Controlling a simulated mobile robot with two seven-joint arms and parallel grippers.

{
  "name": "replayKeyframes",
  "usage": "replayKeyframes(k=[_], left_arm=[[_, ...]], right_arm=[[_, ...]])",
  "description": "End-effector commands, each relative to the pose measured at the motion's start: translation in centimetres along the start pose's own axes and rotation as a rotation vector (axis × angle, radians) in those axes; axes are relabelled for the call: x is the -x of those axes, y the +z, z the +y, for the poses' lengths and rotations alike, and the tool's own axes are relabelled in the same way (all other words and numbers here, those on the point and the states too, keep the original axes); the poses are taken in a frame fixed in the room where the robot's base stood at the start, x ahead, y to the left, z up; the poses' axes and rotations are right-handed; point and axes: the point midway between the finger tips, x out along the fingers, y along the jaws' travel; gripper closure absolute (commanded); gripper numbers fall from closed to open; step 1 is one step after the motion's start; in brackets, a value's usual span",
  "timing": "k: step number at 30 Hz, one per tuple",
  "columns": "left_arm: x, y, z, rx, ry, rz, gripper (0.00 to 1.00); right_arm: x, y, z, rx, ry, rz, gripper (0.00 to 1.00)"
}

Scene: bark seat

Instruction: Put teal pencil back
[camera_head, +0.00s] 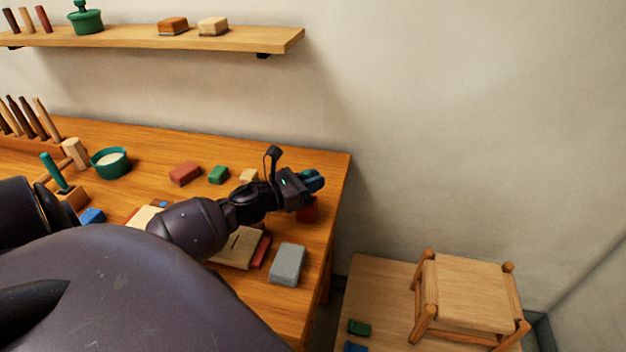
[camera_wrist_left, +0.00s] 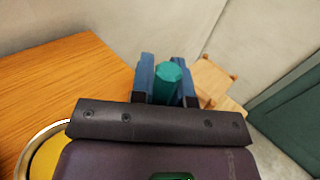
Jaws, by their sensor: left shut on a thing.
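The teal pencil (camera_wrist_left: 170,76) shows in the left wrist view as a thick faceted teal piece, seen nearly end-on between blue finger pads. My left gripper (camera_wrist_left: 168,82) is shut on it. In the head view my left gripper (camera_head: 313,181) is over the table's right end, above a dark red object (camera_head: 308,210). Most of the pencil is hidden there by the gripper. A teal stick (camera_head: 53,171) stands tilted in a small wooden block (camera_head: 73,197) at the left of the table. My right gripper is not in view.
The wooden table (camera_head: 310,160) holds red (camera_head: 186,173) and green (camera_head: 218,175) blocks, a grey block (camera_head: 287,265) and a green bowl (camera_head: 110,162). A shelf (camera_head: 230,40) hangs above. A wooden stool (camera_head: 467,290) stands right of the table. The table's back right corner is clear.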

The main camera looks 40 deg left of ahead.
Motion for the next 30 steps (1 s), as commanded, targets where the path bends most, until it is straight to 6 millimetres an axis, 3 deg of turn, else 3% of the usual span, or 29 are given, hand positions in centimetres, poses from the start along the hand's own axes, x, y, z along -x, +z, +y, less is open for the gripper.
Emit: replayKeyframes(k=[19,20,25,30], left_arm=[[-0.01,-0.62,-0.01,0.000,0.000,0.000,1.00],[-0.01,-0.59,-0.01,0.000,0.000,0.000,0.81],[-0.01,-0.55,0.00,0.000,0.000,-0.001,0.55],[-0.01,-0.56,0.00,0.000,0.000,0.000,0.54]], right_arm=[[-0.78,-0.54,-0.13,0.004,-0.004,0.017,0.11],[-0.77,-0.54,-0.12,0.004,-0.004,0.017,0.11],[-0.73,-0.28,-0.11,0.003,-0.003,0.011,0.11],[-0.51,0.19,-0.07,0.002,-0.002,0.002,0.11]])
